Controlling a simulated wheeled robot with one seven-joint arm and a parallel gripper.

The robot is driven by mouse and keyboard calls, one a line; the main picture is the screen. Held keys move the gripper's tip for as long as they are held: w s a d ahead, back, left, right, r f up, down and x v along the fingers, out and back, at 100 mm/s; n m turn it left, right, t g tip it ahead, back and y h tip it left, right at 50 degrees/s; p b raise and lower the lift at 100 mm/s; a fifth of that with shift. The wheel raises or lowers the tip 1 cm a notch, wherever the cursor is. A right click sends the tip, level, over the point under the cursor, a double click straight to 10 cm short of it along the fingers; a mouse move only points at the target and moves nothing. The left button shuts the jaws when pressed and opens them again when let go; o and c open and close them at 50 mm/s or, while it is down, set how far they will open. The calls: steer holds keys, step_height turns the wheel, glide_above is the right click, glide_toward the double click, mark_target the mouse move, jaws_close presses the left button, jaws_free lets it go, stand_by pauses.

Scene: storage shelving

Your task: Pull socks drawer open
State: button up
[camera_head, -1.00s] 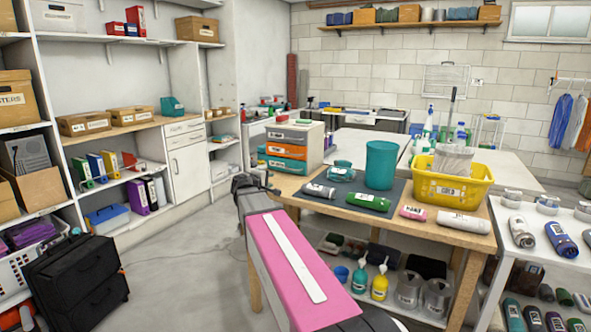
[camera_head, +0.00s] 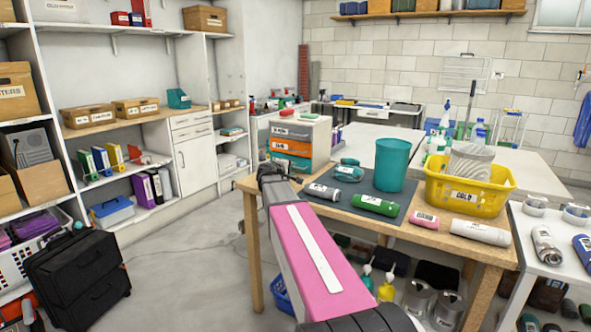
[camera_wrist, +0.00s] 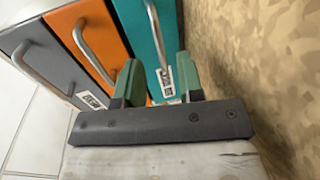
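A small white drawer unit (camera_head: 325,142) stands at the left end of the wooden table. Its drawers are grey (camera_head: 290,131), orange (camera_head: 288,147) and teal (camera_head: 289,162) from top to bottom, each with a bar handle and a label. The labels are too small to read, so I cannot tell which one is the socks drawer. In the wrist view the drawers look closed. My gripper (camera_wrist: 158,78) is open in front of the teal drawer (camera_wrist: 143,40), its green fingers apart near the teal drawer's handle (camera_wrist: 155,30). Contact with the handle cannot be told.
The wooden table (camera_head: 462,252) also bears a dark mat, a teal cup (camera_head: 389,165), bottles and a yellow basket (camera_head: 468,198).

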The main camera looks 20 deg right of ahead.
mark_target(298, 158)
steer(key=shift+x, duration=2.15)
jaws_close()
steer(key=shift+s+a, duration=0.1)
steer(key=shift+s, duration=0.05)
